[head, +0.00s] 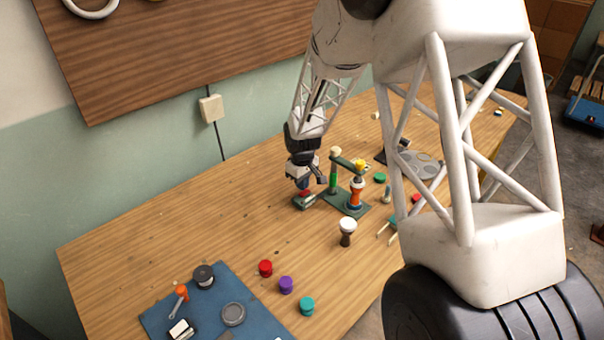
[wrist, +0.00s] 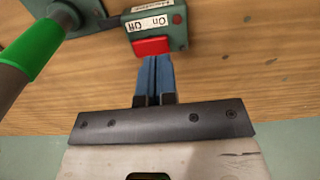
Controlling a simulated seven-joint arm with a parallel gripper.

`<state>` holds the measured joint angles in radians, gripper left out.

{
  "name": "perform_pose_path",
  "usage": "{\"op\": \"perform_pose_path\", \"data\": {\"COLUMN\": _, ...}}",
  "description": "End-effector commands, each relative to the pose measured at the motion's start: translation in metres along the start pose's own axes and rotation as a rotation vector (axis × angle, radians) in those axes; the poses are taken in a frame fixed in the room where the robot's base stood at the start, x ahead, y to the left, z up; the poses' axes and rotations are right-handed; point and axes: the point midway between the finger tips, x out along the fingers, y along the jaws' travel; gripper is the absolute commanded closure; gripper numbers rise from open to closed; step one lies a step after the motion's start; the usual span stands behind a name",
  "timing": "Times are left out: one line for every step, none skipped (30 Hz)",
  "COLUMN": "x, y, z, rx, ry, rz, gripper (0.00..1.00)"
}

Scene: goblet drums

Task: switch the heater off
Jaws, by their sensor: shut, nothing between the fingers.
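A small green switch box (wrist: 170,30) with a white "On / Off" label and a red rocker (wrist: 152,46) fills the top middle of the wrist view. A small red dot shows at its right end. In the head view the box (head: 308,202) sits on the table beside a green stand (head: 352,207). My gripper (wrist: 156,60) is shut and empty, its blue fingertips right at the edge of the red rocker; I cannot tell whether they touch it. In the head view my gripper (head: 304,188) is just above the box. Which way the rocker is set is unclear.
A green post (head: 333,184) and an orange-and-white piece (head: 355,192) rise from the stand, close to my gripper. A goblet drum (head: 347,230) stands in front. Red (head: 265,268), purple (head: 285,285) and teal (head: 307,305) pieces lie nearer.

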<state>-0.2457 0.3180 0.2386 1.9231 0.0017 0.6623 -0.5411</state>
Motion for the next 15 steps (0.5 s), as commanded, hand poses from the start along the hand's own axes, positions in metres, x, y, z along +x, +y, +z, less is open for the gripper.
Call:
{"op": "perform_pose_path", "data": {"x": 0.005, "y": 0.0, "z": 0.0, "rx": 0.0, "ry": 0.0, "rz": 0.0, "gripper": 1.0}}
{"op": "perform_pose_path", "data": {"x": 0.008, "y": 0.0, "z": 0.0, "rx": 0.0, "ry": 0.0, "rz": 0.0, "gripper": 1.0}}
{"op": "perform_pose_path", "data": {"x": 0.011, "y": 0.0, "z": 0.0, "rx": 0.0, "ry": 0.0, "rz": 0.0, "gripper": 1.0}}
{"op": "perform_pose_path", "data": {"x": 0.013, "y": 0.0, "z": 0.0, "rx": 0.0, "ry": 0.0, "rz": 0.0, "gripper": 1.0}}
{"op": "perform_pose_path", "data": {"x": 0.015, "y": 0.0, "z": 0.0, "rx": 0.0, "ry": 0.0, "rz": 0.0, "gripper": 1.0}}
{"op": "perform_pose_path", "data": {"x": 0.017, "y": 0.0, "z": 0.0, "rx": 0.0, "ry": 0.0, "rz": 0.0, "gripper": 1.0}}
{"op": "perform_pose_path", "data": {"x": 0.018, "y": 0.0, "z": 0.0, "rx": 0.0, "ry": 0.0, "rz": 0.0, "gripper": 1.0}}
{"op": "perform_pose_path", "data": {"x": 0.019, "y": 0.0, "z": 0.0, "rx": 0.0, "ry": 0.0, "rz": 0.0, "gripper": 1.0}}
{"op": "perform_pose_path", "data": {"x": 0.021, "y": 0.0, "z": 0.0, "rx": 0.0, "ry": 0.0, "rz": 0.0, "gripper": 1.0}}
{"op": "perform_pose_path", "data": {"x": 0.021, "y": 0.0, "z": 0.0, "rx": 0.0, "ry": 0.001, "rz": 0.0, "gripper": 1.0}}
{"op": "perform_pose_path", "data": {"x": 0.022, "y": 0.0, "z": 0.0, "rx": 0.0, "ry": 0.001, "rz": 0.0, "gripper": 1.0}}
{"op": "perform_pose_path", "data": {"x": 0.022, "y": 0.0, "z": 0.0, "rx": 0.0, "ry": 0.001, "rz": 0.0, "gripper": 1.0}}
{"op": "perform_pose_path", "data": {"x": 0.022, "y": 0.0, "z": 0.0, "rx": 0.0, "ry": 0.001, "rz": 0.0, "gripper": 1.0}}
{"op": "perform_pose_path", "data": {"x": 0.022, "y": 0.0, "z": 0.0, "rx": 0.0, "ry": 0.001, "rz": 0.0, "gripper": 1.0}}
{"op": "perform_pose_path", "data": {"x": 0.022, "y": 0.0, "z": 0.0, "rx": 0.0, "ry": 0.001, "rz": 0.0, "gripper": 1.0}}
